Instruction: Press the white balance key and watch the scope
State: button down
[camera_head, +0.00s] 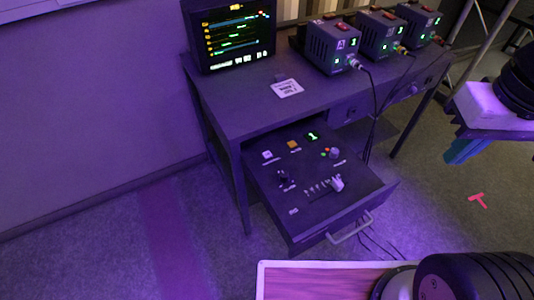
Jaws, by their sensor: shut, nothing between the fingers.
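The scope is a dark monitor (236,36) at the back left of the desk, showing several coloured traces and text rows. An open drawer panel (325,215) juts out below the desktop. At its back left is a small white key (267,154), which appears to be the white balance key; its label is too small to read. An amber key (292,144) sits to its right. My gripper (463,150), with teal fingers, is shut and empty at the right, above the floor and well apart from the drawer.
Several dark boxes (333,46) with cables stand on the desk (240,100) near a white card (288,88). Cables hang right of the drawer. Floor between drawer and gripper is open.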

aim_at(267, 155)
jog(key=z, duration=1.85)
jog(key=k, duration=1.45)
jog(key=u, duration=1.55)
jog(key=i, duration=0.55)
jog(key=u, duration=0.1)
